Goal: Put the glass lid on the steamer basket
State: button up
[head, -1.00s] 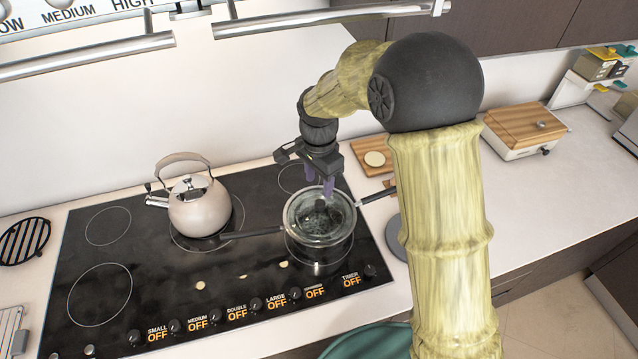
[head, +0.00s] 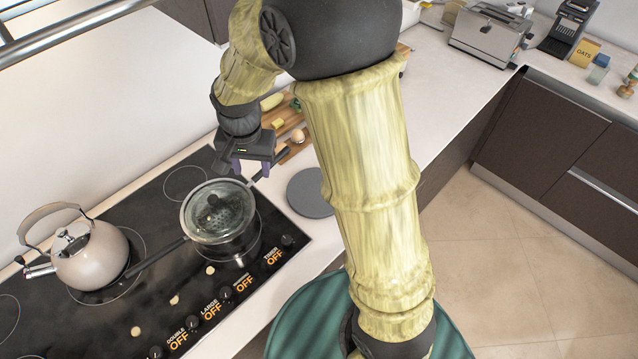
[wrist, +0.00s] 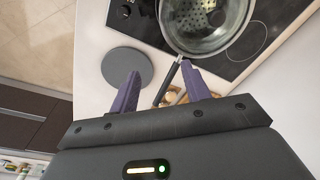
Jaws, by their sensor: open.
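The glass lid (head: 205,222), a clear disc with a dark knob, lies over the steamer basket on a pot at the stove's right side. In the wrist view the basket's perforated bottom (wrist: 196,17) shows through the glass. I cannot tell whether the lid's rim is fully seated. My gripper (head: 250,166) is open and empty, behind and to the right of the lid, near a dark handle. In the wrist view the purple fingers (wrist: 161,88) are apart, with that handle (wrist: 170,82) between them in the picture; contact cannot be told.
A kettle (head: 92,258) stands left of the pot. A second handle (head: 157,262) points left towards it. A round grey disc (head: 311,193) lies on the counter to the right. A wooden board (head: 292,118) with food pieces lies behind my gripper.

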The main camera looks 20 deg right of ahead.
jog(key=s+d+n+t, duration=0.1)
jog(key=s+d+n, duration=0.4)
jog(key=s+d, duration=0.5)
jog(key=shift+s+d+r+t, duration=0.3)
jog(key=shift+s+d+r, duration=0.1)
jog(key=shift+d, duration=0.7)
dwell(0.5)
